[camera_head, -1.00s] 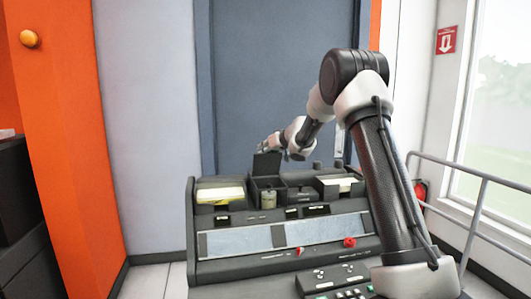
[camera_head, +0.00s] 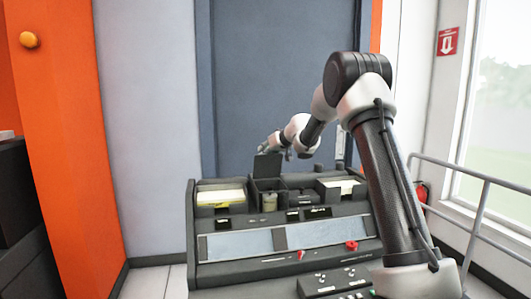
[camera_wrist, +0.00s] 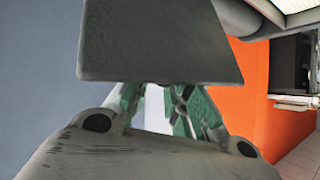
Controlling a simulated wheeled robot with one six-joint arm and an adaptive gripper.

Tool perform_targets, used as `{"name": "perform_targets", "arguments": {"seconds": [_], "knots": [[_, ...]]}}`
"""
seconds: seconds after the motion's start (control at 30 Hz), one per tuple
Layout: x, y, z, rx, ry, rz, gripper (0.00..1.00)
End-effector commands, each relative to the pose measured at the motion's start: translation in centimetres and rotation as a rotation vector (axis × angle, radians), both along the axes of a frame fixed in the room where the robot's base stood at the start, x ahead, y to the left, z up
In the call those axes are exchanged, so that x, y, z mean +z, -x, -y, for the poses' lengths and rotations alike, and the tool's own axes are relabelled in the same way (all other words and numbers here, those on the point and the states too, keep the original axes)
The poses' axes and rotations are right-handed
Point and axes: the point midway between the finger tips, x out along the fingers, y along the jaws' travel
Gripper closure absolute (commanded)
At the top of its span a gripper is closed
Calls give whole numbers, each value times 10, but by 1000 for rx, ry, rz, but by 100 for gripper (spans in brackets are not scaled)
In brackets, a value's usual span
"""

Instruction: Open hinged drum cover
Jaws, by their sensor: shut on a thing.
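The drum cover (camera_head: 268,166) is a dark, flat panel that stands raised, nearly upright, at the back of a box on the console. Below it, the pale cylindrical drum (camera_head: 270,201) shows in the open box. In the wrist view the cover (camera_wrist: 160,40) is a large grey plate across the top middle. My gripper (camera_head: 262,149) is at the cover's top edge, on its far side. In the wrist view the green fingers of my gripper (camera_wrist: 158,98) are shut on the cover, with their tips partly hidden behind it.
The dark console (camera_head: 225,273) has card trays on the left (camera_head: 220,196) and right (camera_head: 341,186), and red knobs (camera_head: 351,245) at the front. A blue-grey door (camera_head: 280,70) stands behind. A metal railing (camera_head: 480,203) is at the right.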

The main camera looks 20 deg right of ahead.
Motion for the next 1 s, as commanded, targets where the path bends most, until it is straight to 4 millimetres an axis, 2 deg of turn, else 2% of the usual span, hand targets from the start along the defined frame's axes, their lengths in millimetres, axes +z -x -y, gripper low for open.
{"name": "perform_targets", "arguments": {"seconds": [0.03,0.6,0.63,0.7,0.73,1.0], "knots": [[-14,2,7,-12,5,-21,100],[-14,2,8,-13,6,-22,100],[-14,2,8,-13,6,-22,75],[-14,2,7,-13,6,-21,63],[-14,2,7,-12,5,-21,60],[-9,1,4,-8,3,-14,60]]}}
